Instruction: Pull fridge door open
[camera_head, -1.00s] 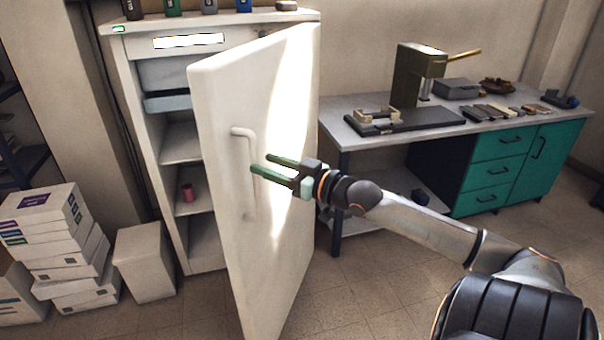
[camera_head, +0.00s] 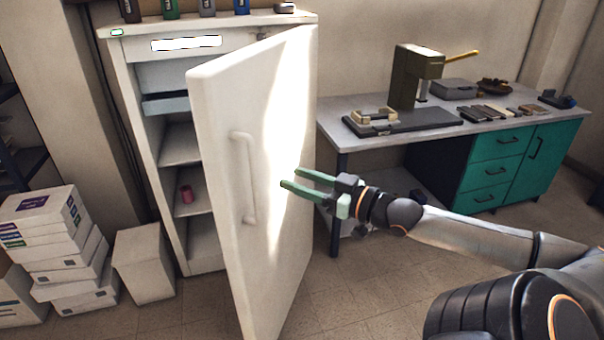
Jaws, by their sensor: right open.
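The white fridge door (camera_head: 225,120) stands swung wide open toward me, with its outer face and handle in view. The white bar handle (camera_head: 246,175) is upright on the left part of that face. My right gripper (camera_head: 289,178) has green fingers, open and empty, pointing left. It is in front of the door's right part, to the right of the handle and apart from it. The fridge body (camera_head: 140,75) shows its shelves and drawers, with a small red can (camera_head: 187,193) on a lower shelf. My left gripper is not in view.
A workbench (camera_head: 340,125) with a press (camera_head: 416,75) and teal drawers stands right of the door. Stacked white boxes (camera_head: 45,235) and a white bin (camera_head: 143,262) are at lower left. Bottles stand on the fridge top. Tiled floor in front is clear.

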